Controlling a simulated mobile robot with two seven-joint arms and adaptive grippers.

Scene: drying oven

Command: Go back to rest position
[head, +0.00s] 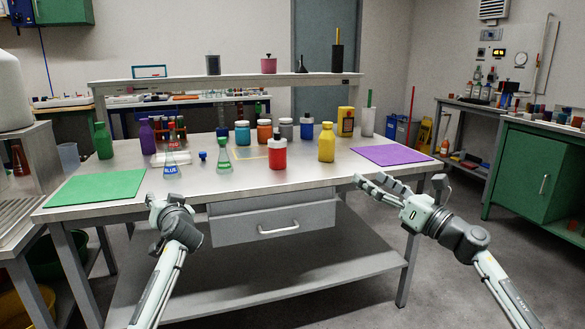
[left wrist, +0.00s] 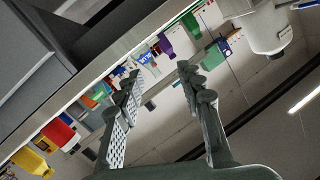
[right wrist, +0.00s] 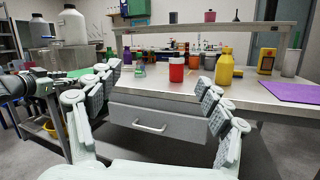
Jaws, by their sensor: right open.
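My left gripper (head: 165,203) is in front of the table's front edge, below the green mat. In the left wrist view (left wrist: 158,82) its two fingers stand apart with nothing held between them. My right gripper (head: 376,186) is in front of the table's right front part, near the purple mat. In the right wrist view (right wrist: 160,78) its fingers are spread wide and empty. Both grippers are clear of the things on the metal table (head: 250,186).
On the table are a green mat (head: 97,188), a purple mat (head: 392,155), a red bottle (head: 277,155), a yellow bottle (head: 326,143), flasks and several jars. A drawer (head: 275,221) hangs under the tabletop. A green cabinet (head: 527,175) stands at right. The floor between is clear.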

